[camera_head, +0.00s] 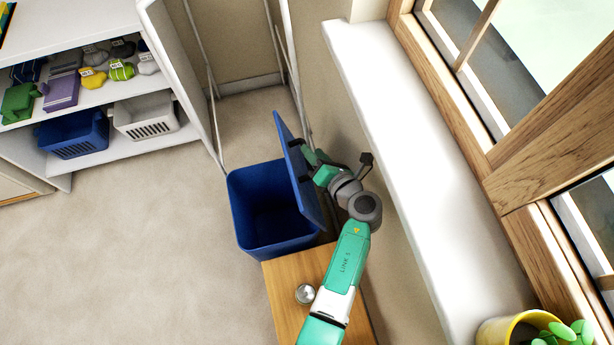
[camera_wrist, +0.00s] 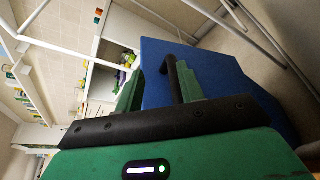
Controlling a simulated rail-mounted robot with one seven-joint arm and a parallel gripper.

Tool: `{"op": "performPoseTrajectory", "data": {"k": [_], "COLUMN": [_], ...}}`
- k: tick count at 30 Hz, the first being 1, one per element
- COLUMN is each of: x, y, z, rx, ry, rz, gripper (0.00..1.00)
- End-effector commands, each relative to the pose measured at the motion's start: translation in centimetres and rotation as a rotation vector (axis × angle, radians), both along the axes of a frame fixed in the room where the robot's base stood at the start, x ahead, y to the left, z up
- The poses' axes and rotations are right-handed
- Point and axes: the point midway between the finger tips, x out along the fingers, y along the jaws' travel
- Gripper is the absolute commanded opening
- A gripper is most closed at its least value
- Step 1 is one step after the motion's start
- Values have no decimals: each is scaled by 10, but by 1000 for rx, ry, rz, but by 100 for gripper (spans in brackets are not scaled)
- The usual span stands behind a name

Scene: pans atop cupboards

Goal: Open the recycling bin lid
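The recycling bin (camera_head: 238,207) is a blue open-topped box on the floor, and its dark interior shows. Its blue lid (camera_head: 291,160) stands steeply raised along the bin's right side. My gripper (camera_head: 303,160) is at the right face of the lid, close to it or touching; I cannot tell which. In the wrist view, the fingers of my gripper (camera_wrist: 152,85) are spread apart, with the blue lid (camera_wrist: 210,68) beyond and between them. The lid's hinge is hidden.
A wooden stand (camera_head: 284,287) with a metal knob-like object (camera_head: 305,294) is directly in front of the bin. The white window sill (camera_head: 400,160) and wall close off the right. White shelves (camera_head: 100,95) stand at left. Carpeted floor (camera_head: 130,240) is clear left of the bin.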

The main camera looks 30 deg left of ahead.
Motion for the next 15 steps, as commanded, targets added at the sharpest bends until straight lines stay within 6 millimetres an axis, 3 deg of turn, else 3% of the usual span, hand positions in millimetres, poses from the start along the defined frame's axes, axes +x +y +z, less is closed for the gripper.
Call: {"op": "performPoseTrajectory", "data": {"k": [1,9,15], "x": [-18,-94,-134], "y": [-6,-30,-42], "z": [3,8,10], "rx": [2,2,1], "ry": [7,7,7], "rz": [-6,-6,-3], "gripper": [38,38,38]}}
